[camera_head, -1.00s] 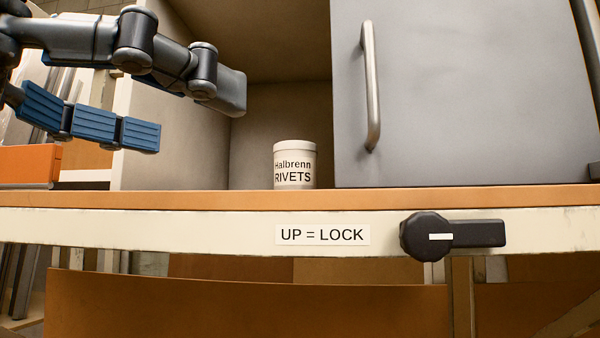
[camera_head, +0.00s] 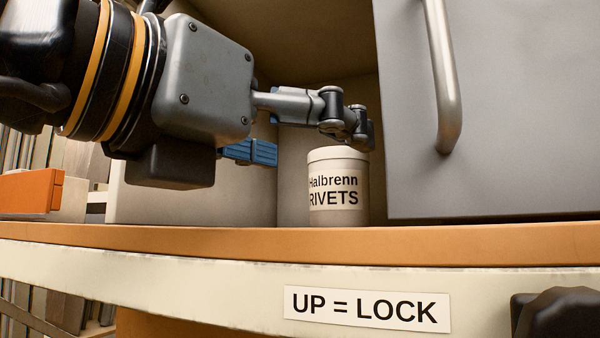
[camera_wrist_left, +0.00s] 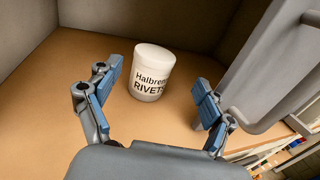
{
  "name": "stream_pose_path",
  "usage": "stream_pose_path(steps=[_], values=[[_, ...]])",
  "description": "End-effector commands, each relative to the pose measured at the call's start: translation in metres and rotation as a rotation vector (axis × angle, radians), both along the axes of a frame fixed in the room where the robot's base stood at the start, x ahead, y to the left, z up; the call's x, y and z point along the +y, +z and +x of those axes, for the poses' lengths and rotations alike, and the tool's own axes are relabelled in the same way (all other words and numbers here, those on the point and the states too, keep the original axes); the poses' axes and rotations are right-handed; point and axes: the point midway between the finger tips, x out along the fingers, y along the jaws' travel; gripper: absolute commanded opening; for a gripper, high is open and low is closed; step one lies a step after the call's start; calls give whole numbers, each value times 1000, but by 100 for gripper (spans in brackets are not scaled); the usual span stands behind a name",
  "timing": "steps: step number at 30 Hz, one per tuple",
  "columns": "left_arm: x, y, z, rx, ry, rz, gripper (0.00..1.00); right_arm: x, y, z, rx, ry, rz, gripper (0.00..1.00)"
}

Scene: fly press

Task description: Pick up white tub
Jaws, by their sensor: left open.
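The white tub (camera_head: 338,188), labelled "Halbrenn RIVETS", stands upright on the wooden shelf floor inside the cabinet. In the left wrist view the tub (camera_wrist_left: 152,73) stands ahead of the fingers, slightly left of the middle between them. My left gripper (camera_head: 308,128) comes in from the left in the head view; one finger shows above and before the tub's lid, and a blue pad shows to the tub's left. In the left wrist view the left gripper (camera_wrist_left: 158,92) is open and empty, its blue-padded fingers wide apart. My right gripper is not in view.
A grey cabinet door (camera_head: 490,120) with a metal handle (camera_head: 443,75) stands at the right. An "UP = LOCK" label (camera_head: 366,308) and a black latch (camera_head: 556,314) are on the front edge below. An orange object (camera_head: 30,192) lies at the left. The shelf around the tub is clear.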

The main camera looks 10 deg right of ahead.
Motion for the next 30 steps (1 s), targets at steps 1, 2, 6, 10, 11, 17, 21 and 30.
stream_pose_path(steps=[1,2,6,10,11,17,21,30], values=[[-5,2,4,3,0,2,82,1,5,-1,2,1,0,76],[-7,1,6,2,0,1,82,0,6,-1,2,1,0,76],[-13,0,12,1,0,1,82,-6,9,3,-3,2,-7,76],[-23,0,24,3,-1,2,82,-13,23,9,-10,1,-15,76],[-26,0,28,3,-1,2,82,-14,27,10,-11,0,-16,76],[-44,-4,45,3,-1,1,82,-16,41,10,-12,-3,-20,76],[-48,-6,48,1,-2,0,82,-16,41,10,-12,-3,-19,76],[-48,-7,48,1,-1,0,53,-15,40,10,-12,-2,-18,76]])
